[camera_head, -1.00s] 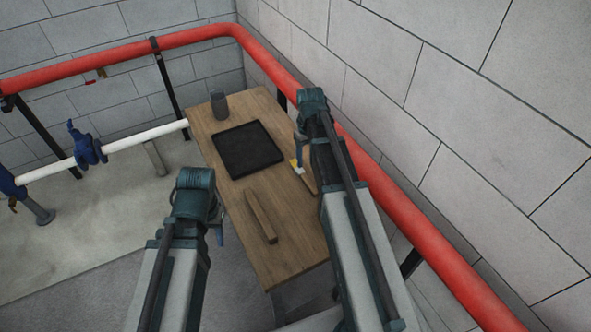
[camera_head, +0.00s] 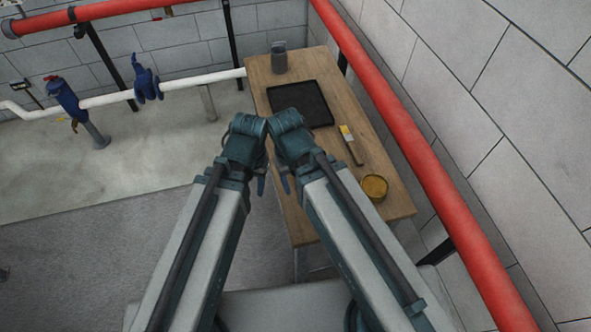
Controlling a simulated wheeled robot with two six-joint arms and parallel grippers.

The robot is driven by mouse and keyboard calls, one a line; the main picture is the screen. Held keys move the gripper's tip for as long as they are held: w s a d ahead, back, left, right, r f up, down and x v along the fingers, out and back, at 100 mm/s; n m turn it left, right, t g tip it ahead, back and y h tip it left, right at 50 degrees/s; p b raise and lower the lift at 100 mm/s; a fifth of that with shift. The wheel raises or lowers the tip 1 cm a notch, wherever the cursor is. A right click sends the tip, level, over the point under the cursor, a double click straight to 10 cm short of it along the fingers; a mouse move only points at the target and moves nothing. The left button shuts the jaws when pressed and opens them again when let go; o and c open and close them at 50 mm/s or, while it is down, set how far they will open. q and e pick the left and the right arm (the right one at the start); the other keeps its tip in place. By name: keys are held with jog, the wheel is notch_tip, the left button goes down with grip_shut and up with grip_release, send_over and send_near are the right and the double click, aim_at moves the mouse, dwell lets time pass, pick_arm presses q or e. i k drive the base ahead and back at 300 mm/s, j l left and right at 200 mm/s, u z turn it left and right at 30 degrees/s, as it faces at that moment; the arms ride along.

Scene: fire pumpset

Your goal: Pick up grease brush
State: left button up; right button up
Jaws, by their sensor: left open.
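The wooden table (camera_head: 401,196) also carries a black tray (camera_head: 308,104), a dark grey cup (camera_head: 279,58) and a round tin with a yellow-brown top (camera_head: 374,187). A red pipe (camera_head: 415,135) runs along the right wall. Open floor (camera_head: 150,165) lies left.

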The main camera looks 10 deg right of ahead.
aim_at(347, 138)
jog(key=j+z, duration=0.4)
jog(key=z, duration=0.2)
jog(key=i+j+z, duration=0.1)
jog(key=j+z, duration=0.15)
jog(key=z, duration=0.2)
jog(key=j+z, duration=0.25)
jog(key=z, duration=0.25)
jog(key=j+z, duration=0.3)
jog(key=z, duration=0.15)
jog(key=j+z, duration=0.3)
jog(key=z, duration=0.15)
